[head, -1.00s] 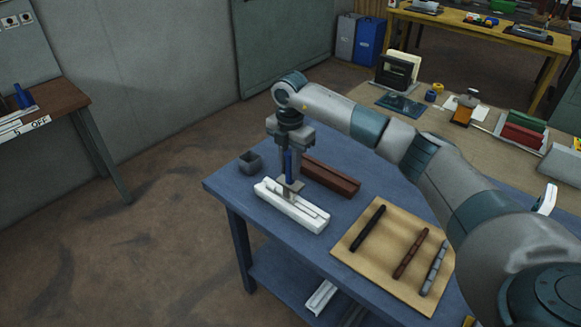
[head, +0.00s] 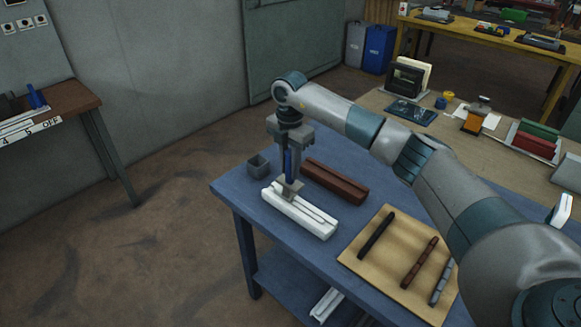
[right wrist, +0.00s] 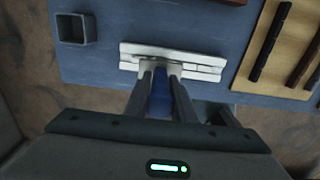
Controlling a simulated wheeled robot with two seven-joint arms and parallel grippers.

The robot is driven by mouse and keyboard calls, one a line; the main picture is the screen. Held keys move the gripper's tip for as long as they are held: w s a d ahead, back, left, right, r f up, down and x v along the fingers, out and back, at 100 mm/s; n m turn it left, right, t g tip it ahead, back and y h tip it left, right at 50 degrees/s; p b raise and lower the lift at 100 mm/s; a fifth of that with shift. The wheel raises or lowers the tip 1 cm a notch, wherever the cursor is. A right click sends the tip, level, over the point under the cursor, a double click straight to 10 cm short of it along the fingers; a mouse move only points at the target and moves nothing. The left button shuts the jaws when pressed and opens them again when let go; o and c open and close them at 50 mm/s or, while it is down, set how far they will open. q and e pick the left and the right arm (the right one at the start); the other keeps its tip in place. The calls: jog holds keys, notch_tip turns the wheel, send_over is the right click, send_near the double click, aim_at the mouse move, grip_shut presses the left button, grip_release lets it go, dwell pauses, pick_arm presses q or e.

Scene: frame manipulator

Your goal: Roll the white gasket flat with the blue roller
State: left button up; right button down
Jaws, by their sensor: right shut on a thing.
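A white profile (head: 318,228) with a long groove lies on the blue table; it also shows in the right wrist view (right wrist: 130,57). A thin white strip, seemingly the gasket (head: 303,210), runs along it, hard to tell from the profile. My right gripper (head: 288,165) is shut on the upright blue handle of the roller (head: 289,178). The roller's grey foot is at the profile's far left part; contact is partly hidden. In the right wrist view the blue handle (right wrist: 160,100) shows between the fingers. My left gripper is not in view.
A grey square cup (head: 258,166) stands left of the profile. A brown profile (head: 335,183) lies behind it. A tan board (head: 362,262) with black, brown and grey strips lies to the right. The table's left edge is close by.

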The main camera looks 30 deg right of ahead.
jog(key=shift+w, duration=0.15)
dwell(0.4)
jog(key=shift+w+a+f+b, duration=0.1)
jog(key=shift+w+a+b, duration=0.25)
jog(key=shift+w, duration=0.3)
jog(key=shift+w+a+b, duration=0.25)
jog(key=shift+w+b, duration=0.15)
jog(key=shift+w, duration=0.25)
jog(key=shift+w+a, duration=0.15)
jog(key=shift+w, duration=0.15)
jog(key=w, duration=0.1)
jog(key=w+a+b, duration=0.1)
jog(key=shift+w, duration=0.3)
